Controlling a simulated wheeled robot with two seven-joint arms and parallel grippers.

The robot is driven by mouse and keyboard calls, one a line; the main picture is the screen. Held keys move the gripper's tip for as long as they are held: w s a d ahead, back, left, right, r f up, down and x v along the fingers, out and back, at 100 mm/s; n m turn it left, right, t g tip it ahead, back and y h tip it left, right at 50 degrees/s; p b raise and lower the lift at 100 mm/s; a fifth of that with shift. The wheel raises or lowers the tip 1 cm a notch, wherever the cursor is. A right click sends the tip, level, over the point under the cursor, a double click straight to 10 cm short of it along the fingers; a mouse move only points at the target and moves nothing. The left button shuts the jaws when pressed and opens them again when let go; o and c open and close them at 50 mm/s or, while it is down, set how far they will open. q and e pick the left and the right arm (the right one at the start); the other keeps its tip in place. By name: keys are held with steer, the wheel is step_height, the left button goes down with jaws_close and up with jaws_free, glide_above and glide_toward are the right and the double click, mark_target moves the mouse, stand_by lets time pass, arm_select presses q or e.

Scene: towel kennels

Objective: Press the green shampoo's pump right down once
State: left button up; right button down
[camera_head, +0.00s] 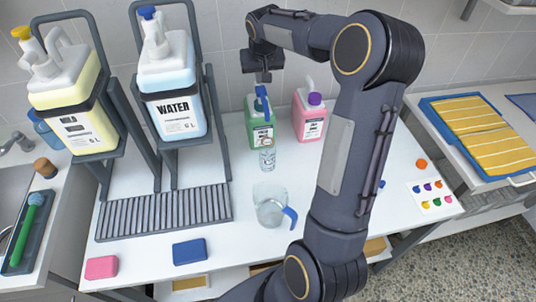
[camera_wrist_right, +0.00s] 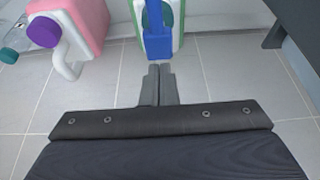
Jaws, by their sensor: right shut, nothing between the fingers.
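The green shampoo bottle (camera_head: 262,133) stands at the back of the white counter, with a blue pump (camera_head: 261,92) on top. My right gripper (camera_head: 264,78) points down just above the pump, its fingers together and empty. In the right wrist view the closed fingertips (camera_wrist_right: 161,70) are right by the end of the blue pump (camera_wrist_right: 158,42), and part of the green bottle (camera_wrist_right: 178,18) shows behind it. I cannot tell whether the fingertips touch the pump. The left gripper does not show.
A pink bottle (camera_head: 309,122) with a purple cap stands close to the right of the green one. A small clear bottle (camera_head: 267,158) and a clear jug (camera_head: 270,212) stand in front. A rack holds the WATER container (camera_head: 172,95) and a yellow one (camera_head: 70,105) at left.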

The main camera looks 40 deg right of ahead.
mark_target(261, 89)
steer(key=shift+f, duration=0.2)
steer(key=shift+f+b, duration=1.9)
steer(key=shift+f, duration=0.35)
steer(key=shift+r, duration=0.1)
steer(key=shift+r+p, duration=1.8)
steer(key=shift+r, duration=0.5)
step_height(261, 89, up, 6)
steer(key=p, duration=0.4)
steer(key=shift+p, duration=0.35)
